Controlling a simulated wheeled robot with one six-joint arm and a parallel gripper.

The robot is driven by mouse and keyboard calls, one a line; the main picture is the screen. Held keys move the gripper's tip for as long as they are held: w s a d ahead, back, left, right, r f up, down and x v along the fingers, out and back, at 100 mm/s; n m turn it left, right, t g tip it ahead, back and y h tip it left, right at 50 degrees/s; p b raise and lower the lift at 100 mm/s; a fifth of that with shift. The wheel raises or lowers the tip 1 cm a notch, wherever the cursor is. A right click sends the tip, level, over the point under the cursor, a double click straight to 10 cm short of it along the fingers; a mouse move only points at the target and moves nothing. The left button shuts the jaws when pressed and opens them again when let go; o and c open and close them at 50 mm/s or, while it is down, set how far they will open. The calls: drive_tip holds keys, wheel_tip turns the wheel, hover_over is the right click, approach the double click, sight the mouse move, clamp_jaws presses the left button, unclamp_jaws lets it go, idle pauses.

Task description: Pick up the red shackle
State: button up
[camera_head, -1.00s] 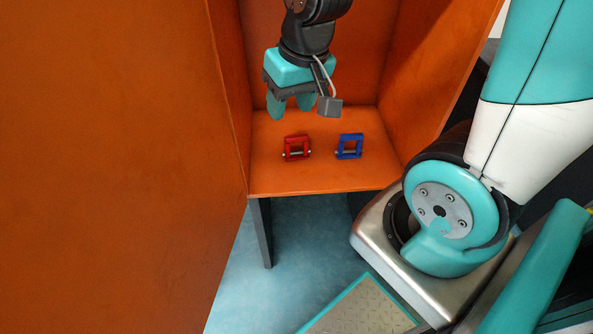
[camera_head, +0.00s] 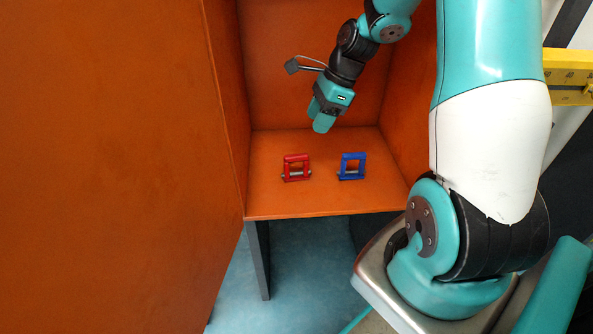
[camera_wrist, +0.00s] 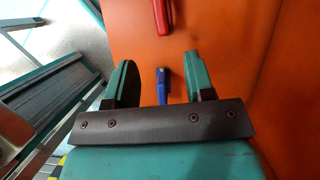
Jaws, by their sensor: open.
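The red shackle (camera_head: 296,168) stands on the orange shelf in the head view, left of a blue shackle (camera_head: 352,167). In the wrist view the red shackle (camera_wrist: 162,14) is at the top edge, partly cut off, beyond the fingers. My gripper (camera_head: 322,122) is above the back of the shelf, between and behind the two shackles, touching neither. In the wrist view its two fingers (camera_wrist: 162,78) are apart with nothing held. The blue shackle (camera_wrist: 162,86) shows in the gap between them, farther off.
The orange shelf (camera_head: 262,200) has walls at the back and both sides. A large orange panel (camera_head: 110,160) fills the left of the head view. The shelf around the shackles is clear. Blue floor (camera_head: 310,270) lies below.

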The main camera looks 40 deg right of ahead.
sight(296, 155)
drive_tip(key=b+x, duration=0.2)
drive_tip(key=x, duration=0.6)
drive_tip(key=shift+f, duration=0.15)
drive_tip(key=shift+a+b+x, duration=0.15)
drive_tip(key=shift+b+x, duration=0.5)
drive_tip(key=shift+x, duration=0.75)
drive_tip(key=shift+a+b+x, duration=0.2)
drive_tip(key=shift+b+x, duration=0.45)
drive_tip(key=shift+x, duration=0.75)
drive_tip(key=shift+w+r, duration=0.15)
drive_tip(key=shift+r, duration=0.1)
clamp_jaws()
